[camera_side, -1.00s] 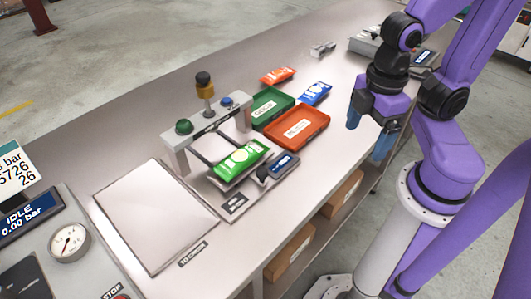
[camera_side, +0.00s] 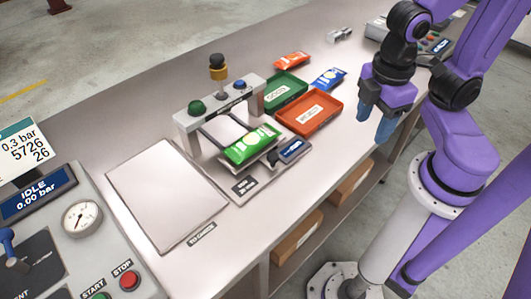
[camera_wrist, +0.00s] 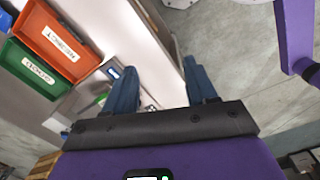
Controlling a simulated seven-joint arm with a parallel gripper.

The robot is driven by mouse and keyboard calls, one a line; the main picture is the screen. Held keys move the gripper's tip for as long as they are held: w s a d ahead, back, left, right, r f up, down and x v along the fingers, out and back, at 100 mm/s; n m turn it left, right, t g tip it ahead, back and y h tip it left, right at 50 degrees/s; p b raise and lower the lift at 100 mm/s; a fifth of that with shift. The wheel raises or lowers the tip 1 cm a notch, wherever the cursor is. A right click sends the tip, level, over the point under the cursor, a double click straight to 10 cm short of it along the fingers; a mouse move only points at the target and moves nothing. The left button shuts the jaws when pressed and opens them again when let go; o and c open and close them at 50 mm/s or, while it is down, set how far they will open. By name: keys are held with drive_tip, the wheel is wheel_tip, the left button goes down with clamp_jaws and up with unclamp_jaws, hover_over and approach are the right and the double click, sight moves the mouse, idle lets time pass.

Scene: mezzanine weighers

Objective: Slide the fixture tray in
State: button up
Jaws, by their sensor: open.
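The fixture tray (camera_side: 262,161) sits on two rails at the front of a small grey gantry (camera_side: 222,108), on its near side. A green pouch (camera_side: 252,144) lies on the tray and covers most of it. A dark knob (camera_side: 273,158) shows at the tray's near edge. My gripper (camera_side: 376,121) is open and empty, to the right of the tray and apart from it, near the bench's front edge. In the wrist view my gripper's two blue fingers (camera_wrist: 160,88) are spread with nothing between them; the tray is not clearly seen there.
A small display (camera_side: 293,149) sits beside the tray. Blue (camera_side: 329,79) and orange (camera_side: 292,60) pouches lie behind. A flat plate (camera_side: 165,195) and control panel (camera_side: 65,240) are at left.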

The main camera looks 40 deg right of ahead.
drive_tip(key=w+a+f+n+h, duration=0.2)
drive_tip(key=w+a+n+h, duration=0.2)
drive_tip(key=a, duration=0.1)
drive_tip(key=n+t+h, duration=0.5)
drive_tip(key=n+t, duration=0.4)
drive_tip(key=n, duration=0.1)
approach(273, 156)
drive_tip(key=x, duration=0.8)
